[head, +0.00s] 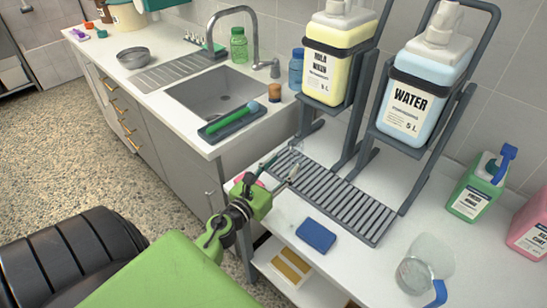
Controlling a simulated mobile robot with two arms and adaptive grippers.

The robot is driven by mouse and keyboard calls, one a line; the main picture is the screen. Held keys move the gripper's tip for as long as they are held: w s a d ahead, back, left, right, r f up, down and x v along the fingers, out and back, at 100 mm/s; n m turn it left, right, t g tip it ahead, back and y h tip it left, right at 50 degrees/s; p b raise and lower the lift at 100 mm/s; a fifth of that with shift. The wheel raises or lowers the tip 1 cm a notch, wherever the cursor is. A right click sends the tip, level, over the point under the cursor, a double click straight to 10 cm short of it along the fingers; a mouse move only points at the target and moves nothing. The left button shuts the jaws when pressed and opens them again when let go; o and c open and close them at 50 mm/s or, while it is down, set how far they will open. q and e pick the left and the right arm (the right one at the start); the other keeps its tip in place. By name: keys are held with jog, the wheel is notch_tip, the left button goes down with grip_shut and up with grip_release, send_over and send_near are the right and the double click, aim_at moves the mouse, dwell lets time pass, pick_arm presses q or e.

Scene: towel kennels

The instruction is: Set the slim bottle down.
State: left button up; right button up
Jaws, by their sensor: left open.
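My left gripper (280,165) is open at the left end of the grey slatted drip grate (345,195), with its fingers pointing away from me. Something pale or clear seems to show at the fingertips, but it is too small and faint to tell whether it is a slim bottle. A green bottle (239,46) stands behind the sink and a blue bottle (296,70) stands right of the tap, both apart from the gripper. I cannot tell which bottle is the slim one. My right gripper is not in view.
Jugs of yellow liquid (334,65) and water (415,95) stand in tilted racks behind the grate. A blue sponge (316,235), a clear jug (420,265) and a green container (475,190) are nearby. The sink (215,93) lies to the left.

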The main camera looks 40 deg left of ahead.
pick_arm(q)
jog(key=shift+s+d+b, duration=0.2)
jog(key=shift+s+b, duration=0.25)
jog(key=shift+s, duration=1.75)
